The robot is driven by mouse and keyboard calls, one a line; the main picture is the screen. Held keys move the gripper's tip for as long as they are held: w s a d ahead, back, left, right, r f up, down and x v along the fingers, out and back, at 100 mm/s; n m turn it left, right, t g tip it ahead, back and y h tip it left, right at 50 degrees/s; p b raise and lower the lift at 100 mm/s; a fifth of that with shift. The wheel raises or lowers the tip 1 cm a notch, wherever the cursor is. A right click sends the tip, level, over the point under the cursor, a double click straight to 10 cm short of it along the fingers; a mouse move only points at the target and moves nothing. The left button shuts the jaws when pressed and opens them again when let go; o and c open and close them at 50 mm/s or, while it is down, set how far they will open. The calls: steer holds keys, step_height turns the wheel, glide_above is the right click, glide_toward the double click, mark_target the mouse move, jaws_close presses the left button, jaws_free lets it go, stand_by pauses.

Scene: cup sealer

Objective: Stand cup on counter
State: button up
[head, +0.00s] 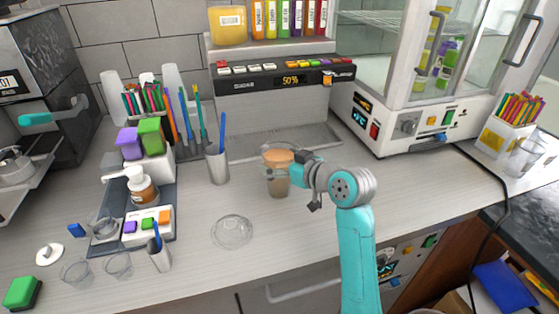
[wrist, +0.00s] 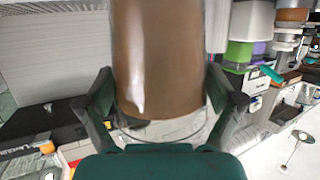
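The cup (head: 277,185) is clear with a brown drink in it and a paler layer near the top. It is upright over the counter (head: 330,215), in front of the dispenser. I cannot tell whether its base touches the counter. My gripper (head: 297,168) reaches it from the right, with its fingers partly hidden. In the wrist view the cup (wrist: 158,60) fills the space between the fingers (wrist: 160,98), which close on both its sides.
A clear dome lid (head: 232,232) lies on the counter in front of the cup. A grey holder (head: 217,165) with a blue stick stands to the left. The dispenser (head: 275,100) is behind, a white glass-fronted cabinet (head: 410,115) behind right.

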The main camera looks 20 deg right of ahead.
stand_by(0.3)
steer(key=shift+r, duration=0.25)
steer(key=v, duration=1.2)
steer(key=shift+f, duration=0.1)
